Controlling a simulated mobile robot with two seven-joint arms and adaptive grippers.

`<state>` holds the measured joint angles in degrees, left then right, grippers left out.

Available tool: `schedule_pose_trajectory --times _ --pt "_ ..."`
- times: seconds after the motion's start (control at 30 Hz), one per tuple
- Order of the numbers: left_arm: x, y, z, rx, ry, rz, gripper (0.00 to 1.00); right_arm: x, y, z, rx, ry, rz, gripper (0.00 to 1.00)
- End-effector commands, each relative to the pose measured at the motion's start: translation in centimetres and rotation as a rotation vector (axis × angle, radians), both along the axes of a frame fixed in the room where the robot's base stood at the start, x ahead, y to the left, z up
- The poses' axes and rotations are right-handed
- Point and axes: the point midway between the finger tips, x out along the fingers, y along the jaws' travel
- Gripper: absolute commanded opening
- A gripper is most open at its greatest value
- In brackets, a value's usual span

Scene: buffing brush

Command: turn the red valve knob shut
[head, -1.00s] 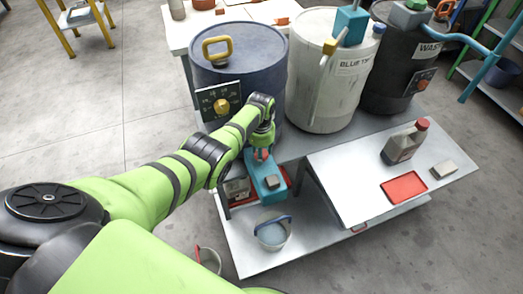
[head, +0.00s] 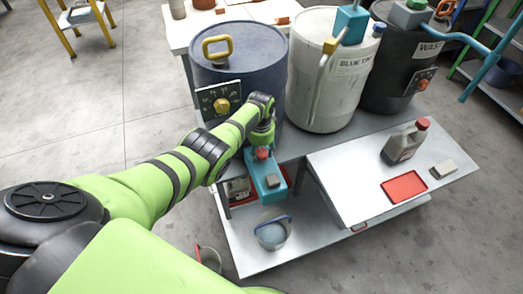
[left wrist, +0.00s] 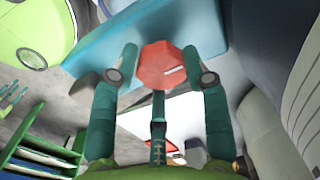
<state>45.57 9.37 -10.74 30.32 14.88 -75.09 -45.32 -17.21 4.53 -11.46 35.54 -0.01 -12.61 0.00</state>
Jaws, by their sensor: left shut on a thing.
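The red valve knob (head: 262,153) sits at the upper end of a blue body (head: 266,176) below the blue drum. My left gripper (head: 261,147) reaches down over it from the left. In the left wrist view the knob (left wrist: 165,64) is a red faceted piece with a pale mark. My left gripper's green fingers (left wrist: 164,70) lie on both sides of it and are shut on it. The blue body (left wrist: 140,35) shows behind the knob. My right gripper is not in view.
The blue drum (head: 235,65) stands close behind my left gripper, with the white drum (head: 325,95) and dark drum (head: 385,75) to its right. A bucket (head: 272,232) stands on the lower shelf. A bottle (head: 405,146) and red tray (head: 404,187) occupy the right tabletop.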

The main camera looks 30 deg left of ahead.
Motion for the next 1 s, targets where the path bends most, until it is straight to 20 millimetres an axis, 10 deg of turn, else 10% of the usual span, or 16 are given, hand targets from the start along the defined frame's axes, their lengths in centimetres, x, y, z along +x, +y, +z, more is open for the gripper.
schedule_pose_trajectory --times 0.4,0.43,0.47,1.0 --pt "-0.79 0.63 -0.54 0.012 0.022 -0.001 0.14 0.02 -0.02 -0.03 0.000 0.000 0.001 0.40" --pt "-0.80 0.64 -0.54 0.012 0.022 -0.001 0.59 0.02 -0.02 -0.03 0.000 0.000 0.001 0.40" --pt "-0.79 0.63 -0.54 0.012 0.022 -0.001 0.69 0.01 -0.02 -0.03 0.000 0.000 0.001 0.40" --pt "-0.27 0.16 -0.15 0.004 0.007 0.100 0.69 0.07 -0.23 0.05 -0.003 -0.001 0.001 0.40"
